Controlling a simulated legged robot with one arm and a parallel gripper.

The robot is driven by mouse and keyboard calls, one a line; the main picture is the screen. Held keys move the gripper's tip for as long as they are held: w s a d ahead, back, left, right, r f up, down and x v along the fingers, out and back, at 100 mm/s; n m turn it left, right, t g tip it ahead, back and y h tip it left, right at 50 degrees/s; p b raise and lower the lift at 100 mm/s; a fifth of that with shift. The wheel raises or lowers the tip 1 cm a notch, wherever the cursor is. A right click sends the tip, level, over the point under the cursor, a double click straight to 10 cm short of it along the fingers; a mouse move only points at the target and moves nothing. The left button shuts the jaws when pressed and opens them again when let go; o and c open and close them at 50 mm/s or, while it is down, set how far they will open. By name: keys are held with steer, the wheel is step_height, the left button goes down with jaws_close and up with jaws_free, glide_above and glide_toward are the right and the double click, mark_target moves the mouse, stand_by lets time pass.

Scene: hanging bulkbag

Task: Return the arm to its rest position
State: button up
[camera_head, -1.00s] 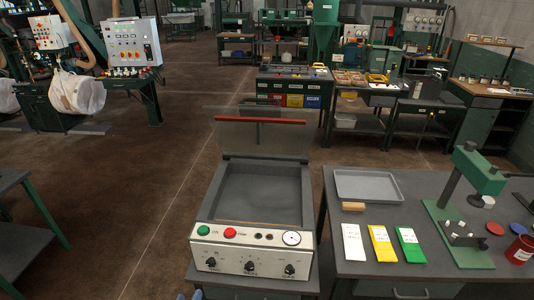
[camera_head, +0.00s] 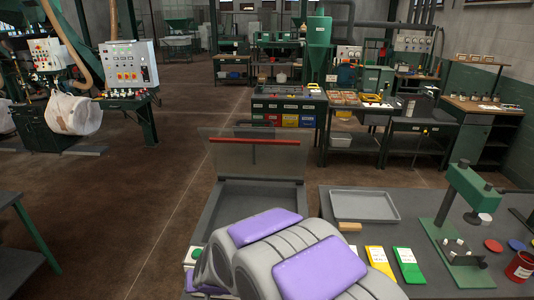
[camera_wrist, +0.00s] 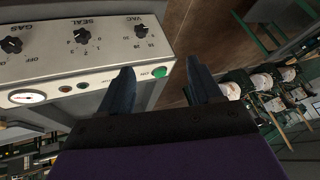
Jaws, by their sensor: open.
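My gripper (camera_wrist: 160,68) shows in the wrist view with its two dark fingers spread apart and nothing between them. A control panel with knobs and a green button (camera_wrist: 160,72) lies beyond the fingers, on the upper left. I cannot tell whether a finger touches it. In the head view my grey and purple arm (camera_head: 290,258) is folded low at the bottom centre. It hides most of the front panel of the lidded machine (camera_head: 212,212). The gripper itself does not show in the head view.
The machine's clear lid with a red bar (camera_head: 255,141) stands raised. On the right, a workbench (camera_head: 340,236) holds a grey tray (camera_head: 365,206), coloured cards and a green press (camera_head: 468,200). A white bulk bag (camera_head: 72,115) hangs at the far left. Brown floor (camera_head: 140,170) is open left of the machine.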

steer(key=s+d+r+m+g+h, duration=0.1)
steer(key=s+d+r, duration=0.4)
steer(key=s+d, duration=1)
steer(key=s+d+r+m+g+h, duration=0.1)
steer(key=s+d+r+g+h, duration=0.2)
steer(key=s+d, duration=1.2)
step_height(320, 180, up, 3)
steer(key=d+g, duration=0.1)
steer(key=g, duration=0.2)
steer(key=shift+s+d+m, duration=0.3)
steer(key=shift+d+m, duration=0.1)
